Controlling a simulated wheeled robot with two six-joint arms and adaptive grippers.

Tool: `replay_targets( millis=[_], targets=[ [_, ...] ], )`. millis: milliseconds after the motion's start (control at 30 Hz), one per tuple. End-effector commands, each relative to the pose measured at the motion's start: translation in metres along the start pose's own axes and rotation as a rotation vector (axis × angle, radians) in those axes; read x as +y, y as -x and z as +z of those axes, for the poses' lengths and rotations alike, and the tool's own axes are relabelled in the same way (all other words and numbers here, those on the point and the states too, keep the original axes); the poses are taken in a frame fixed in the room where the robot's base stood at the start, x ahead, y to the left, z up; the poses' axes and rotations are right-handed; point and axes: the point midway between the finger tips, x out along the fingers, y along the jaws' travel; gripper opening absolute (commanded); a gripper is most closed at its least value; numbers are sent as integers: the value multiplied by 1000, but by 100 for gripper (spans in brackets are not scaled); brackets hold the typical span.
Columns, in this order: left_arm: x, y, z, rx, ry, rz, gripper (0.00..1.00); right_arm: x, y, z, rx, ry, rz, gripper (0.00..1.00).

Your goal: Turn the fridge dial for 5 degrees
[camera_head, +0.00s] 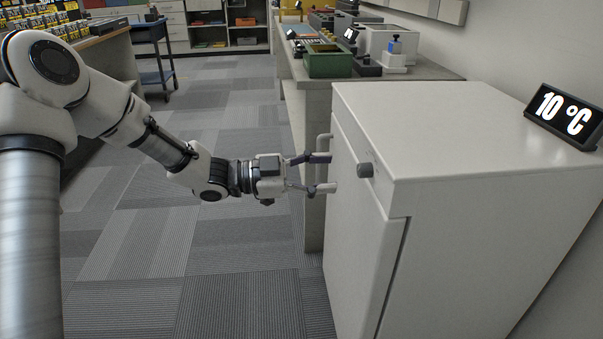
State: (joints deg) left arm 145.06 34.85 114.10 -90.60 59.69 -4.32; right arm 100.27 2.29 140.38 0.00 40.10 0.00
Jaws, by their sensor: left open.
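The white fridge (470,130) stands at the right. Its grey dial (366,170) sticks out near the top of the front face. A black display (567,116) on the fridge top reads 10 °C. My right gripper is out of view.
A dark blue cart (155,55) and shelves stand farther back. The carpeted floor left of the fridge is clear.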

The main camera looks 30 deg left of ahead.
Motion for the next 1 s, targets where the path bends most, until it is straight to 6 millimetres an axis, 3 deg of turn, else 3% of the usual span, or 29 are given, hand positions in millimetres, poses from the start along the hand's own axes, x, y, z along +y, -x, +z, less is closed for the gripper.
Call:
replay_targets(
  millis=[100, 300, 867, 967, 1000],
  targets=[
    [-1, 27, -1, 4, 3, -7, 56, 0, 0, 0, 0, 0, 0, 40],
    [0, 52, 0, 1, 1, -2, 56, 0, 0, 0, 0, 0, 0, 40],
    [1, 56, 1, -2, 2, 1, 56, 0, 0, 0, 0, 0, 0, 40],
    [11, 54, 18, -26, 31, 18, 56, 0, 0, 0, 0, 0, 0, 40],
    [21, 51, 32, -52, 52, 43, 56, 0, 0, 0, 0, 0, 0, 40]
  ],
)
